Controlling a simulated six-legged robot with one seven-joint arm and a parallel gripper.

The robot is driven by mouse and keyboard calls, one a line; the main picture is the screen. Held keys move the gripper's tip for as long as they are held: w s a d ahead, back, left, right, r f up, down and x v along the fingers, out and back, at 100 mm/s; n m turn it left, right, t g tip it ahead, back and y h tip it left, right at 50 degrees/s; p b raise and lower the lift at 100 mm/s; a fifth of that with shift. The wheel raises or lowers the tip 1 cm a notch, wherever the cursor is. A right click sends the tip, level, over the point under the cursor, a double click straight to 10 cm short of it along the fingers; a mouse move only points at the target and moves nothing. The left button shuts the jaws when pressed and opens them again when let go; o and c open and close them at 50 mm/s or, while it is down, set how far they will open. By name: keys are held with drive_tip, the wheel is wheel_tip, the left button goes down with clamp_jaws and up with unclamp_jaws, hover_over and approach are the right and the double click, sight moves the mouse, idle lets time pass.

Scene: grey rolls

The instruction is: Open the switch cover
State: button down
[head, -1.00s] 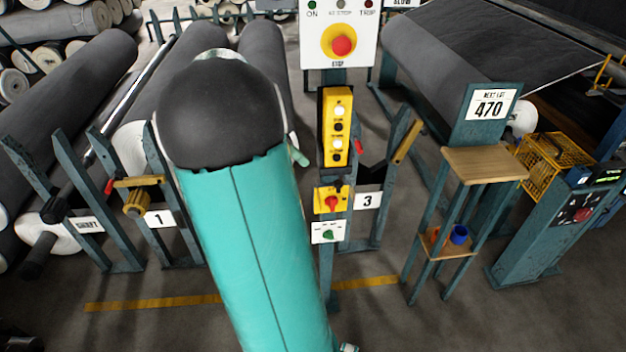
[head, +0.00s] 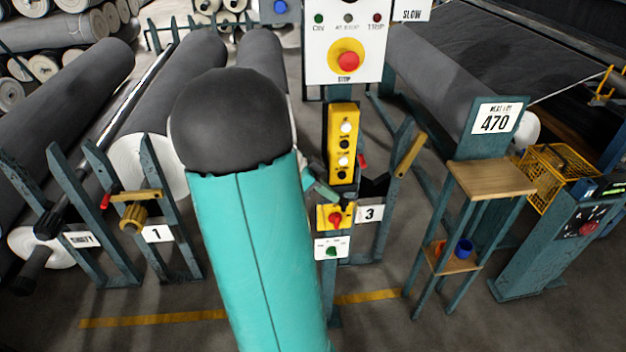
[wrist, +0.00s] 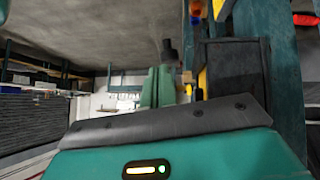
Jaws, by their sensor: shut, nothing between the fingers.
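A yellow switch box with a red knob (head: 335,217) is on the teal post, left of the sign 3. Below it is a white plate with a green knob (head: 331,250). I cannot tell for sure which part is the switch cover. My gripper (head: 330,195) shows as a small teal piece beside my arm, at the upper edge of the yellow switch box. In the wrist view my gripper's green fingers (wrist: 158,72) are together and empty, with a small dark knob-like piece (wrist: 169,50) close to their tips. I cannot tell whether they touch it.
A yellow button box (head: 343,143) and a white panel with a red stop button (head: 347,61) are higher on the post. A wooden-topped stand (head: 490,179) is to the right. Large grey rolls (head: 172,100) lie behind.

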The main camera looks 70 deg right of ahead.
sight(329, 212)
drive_tip(key=shift+s+a+f, duration=0.1)
drive_tip(key=shift+a+f, duration=0.05)
drive_tip(key=shift+f, duration=0.85)
drive_tip(key=shift+s+a+f, duration=0.1)
drive_tip(key=shift+a+f, duration=0.05)
drive_tip(key=shift+f, duration=0.85)
drive_tip(key=shift+s+a+f+t+h, duration=0.2)
drive_tip(key=shift+a+f+t+h, duration=0.1)
drive_tip(key=shift+a+f+h, duration=0.15)
drive_tip(key=f, duration=0.1)
drive_tip(key=s+a+f, duration=0.1)
drive_tip(key=shift+a+f+m, duration=0.15)
drive_tip(key=shift+f+m, duration=0.15)
